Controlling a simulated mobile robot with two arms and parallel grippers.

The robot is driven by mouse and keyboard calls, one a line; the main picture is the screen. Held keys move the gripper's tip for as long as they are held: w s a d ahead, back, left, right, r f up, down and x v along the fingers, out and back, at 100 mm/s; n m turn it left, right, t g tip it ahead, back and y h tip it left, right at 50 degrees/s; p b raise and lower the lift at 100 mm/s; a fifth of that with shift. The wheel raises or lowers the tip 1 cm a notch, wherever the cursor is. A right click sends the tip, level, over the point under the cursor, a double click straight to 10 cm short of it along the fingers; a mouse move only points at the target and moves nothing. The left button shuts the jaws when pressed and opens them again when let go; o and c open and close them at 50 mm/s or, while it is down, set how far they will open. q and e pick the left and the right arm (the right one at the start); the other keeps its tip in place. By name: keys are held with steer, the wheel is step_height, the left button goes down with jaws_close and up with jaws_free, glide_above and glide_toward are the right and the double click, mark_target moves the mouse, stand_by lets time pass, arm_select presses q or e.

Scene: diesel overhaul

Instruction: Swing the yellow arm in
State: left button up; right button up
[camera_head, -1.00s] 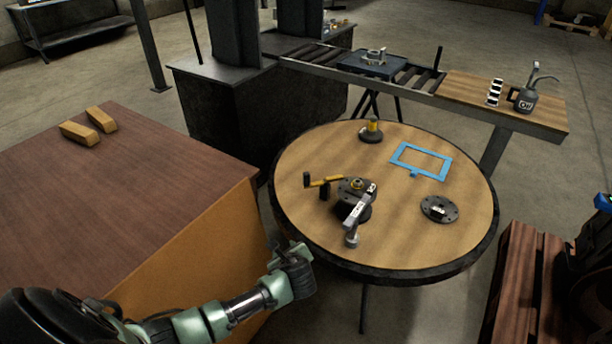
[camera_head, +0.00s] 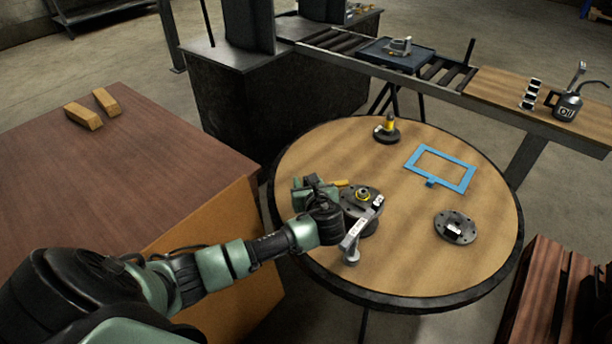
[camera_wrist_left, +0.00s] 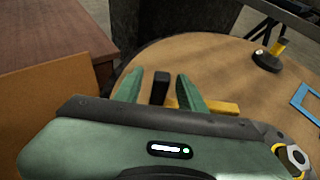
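The yellow arm (camera_head: 341,183) sticks out to the left from a dark round hub unit (camera_head: 362,198) on the round table. Most of it is hidden behind my left gripper (camera_head: 312,184) in the head view. In the left wrist view, the yellow arm (camera_wrist_left: 212,106) runs to the right from near an upright black handle (camera_wrist_left: 160,88). My left gripper (camera_wrist_left: 158,84) has its two green fingers apart, one on each side of the handle, with gaps showing. A grey lever (camera_head: 358,232) with a white label extends toward the front from the hub. My right gripper is not in view.
On the round table (camera_head: 440,275) are a blue frame (camera_head: 468,178), a dark flanged disc (camera_head: 456,227) and a small yellow-topped stand (camera_head: 387,130). A brown cabinet (camera_head: 120,180) with two wooden blocks stands left. A roller conveyor (camera_head: 345,48) runs behind.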

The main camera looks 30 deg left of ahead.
arm_select(q)
steer(key=x, duration=0.4)
steer(key=shift+f, duration=0.1)
steer(key=shift+w, duration=0.1)
jaws_close()
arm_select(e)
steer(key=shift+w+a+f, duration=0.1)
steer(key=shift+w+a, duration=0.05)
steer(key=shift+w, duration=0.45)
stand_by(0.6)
